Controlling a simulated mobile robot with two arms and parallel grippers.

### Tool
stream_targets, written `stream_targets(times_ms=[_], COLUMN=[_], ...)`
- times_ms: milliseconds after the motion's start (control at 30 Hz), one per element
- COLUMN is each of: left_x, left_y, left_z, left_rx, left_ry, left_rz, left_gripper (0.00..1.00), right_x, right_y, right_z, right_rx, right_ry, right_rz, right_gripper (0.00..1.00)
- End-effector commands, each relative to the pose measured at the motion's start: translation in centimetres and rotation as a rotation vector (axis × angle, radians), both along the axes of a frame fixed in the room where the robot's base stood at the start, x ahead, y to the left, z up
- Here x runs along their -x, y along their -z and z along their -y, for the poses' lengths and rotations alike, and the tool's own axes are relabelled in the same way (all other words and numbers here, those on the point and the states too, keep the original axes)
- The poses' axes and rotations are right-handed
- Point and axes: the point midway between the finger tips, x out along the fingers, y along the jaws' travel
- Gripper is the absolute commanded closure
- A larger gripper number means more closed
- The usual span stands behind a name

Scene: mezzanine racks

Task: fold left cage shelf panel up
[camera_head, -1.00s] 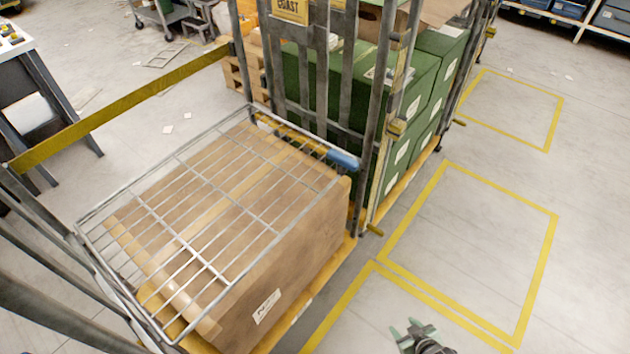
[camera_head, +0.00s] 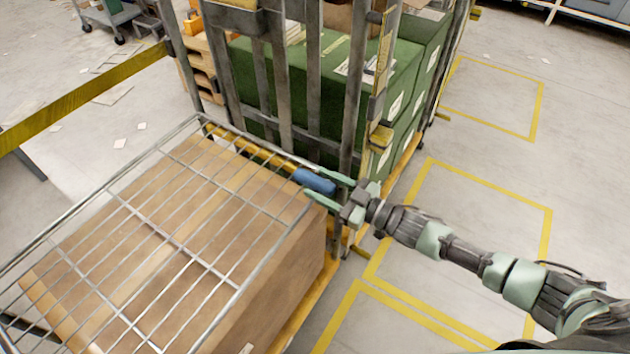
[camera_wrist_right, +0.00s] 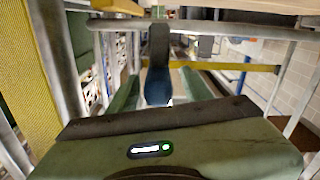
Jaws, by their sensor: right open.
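The left cage shelf panel (camera_head: 150,248) is a silver wire grid lying flat over a large cardboard box. A blue grip (camera_head: 314,181) sits at the panel's right back corner, by the cage post. My right gripper (camera_head: 318,183) is open, with its two green fingers on either side of the blue grip. In the right wrist view the blue grip (camera_wrist_right: 158,88) stands between the spread fingers (camera_wrist_right: 160,90). Whether the fingers touch it I cannot tell. My left gripper is not in view.
The cardboard box (camera_head: 285,265) fills the space under the panel. A neighbouring cage with green boxes (camera_head: 325,85) stands behind. A yellow strap (camera_head: 85,97) crosses at the left. Yellow-marked floor (camera_head: 470,215) at the right is open beyond my arm.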

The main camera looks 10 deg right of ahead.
Motion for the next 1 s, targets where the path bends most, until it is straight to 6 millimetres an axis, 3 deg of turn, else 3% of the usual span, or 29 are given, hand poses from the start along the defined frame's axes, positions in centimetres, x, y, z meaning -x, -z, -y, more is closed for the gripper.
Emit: stream_targets(times_ms=[200,467,633,1000], left_x=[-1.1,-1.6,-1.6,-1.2], left_y=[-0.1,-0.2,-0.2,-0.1], left_z=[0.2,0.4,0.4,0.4], left_rx=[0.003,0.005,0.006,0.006], left_ry=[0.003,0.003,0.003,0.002], left_rz=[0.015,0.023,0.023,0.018], left_gripper=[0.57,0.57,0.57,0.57], right_x=[-1.3,-1.3,-1.3,-1.3], right_y=[0.0,0.1,0.1,0.1], right_z=[-1.2,-1.3,-1.3,-1.3], right_rx=[0.002,0.003,0.002,0.002], right_ry=[0.0,0.002,0.001,0.001], right_rz=[-0.001,-0.001,-0.001,-0.001], right_gripper=[0.51,0.51,0.98,1.0])
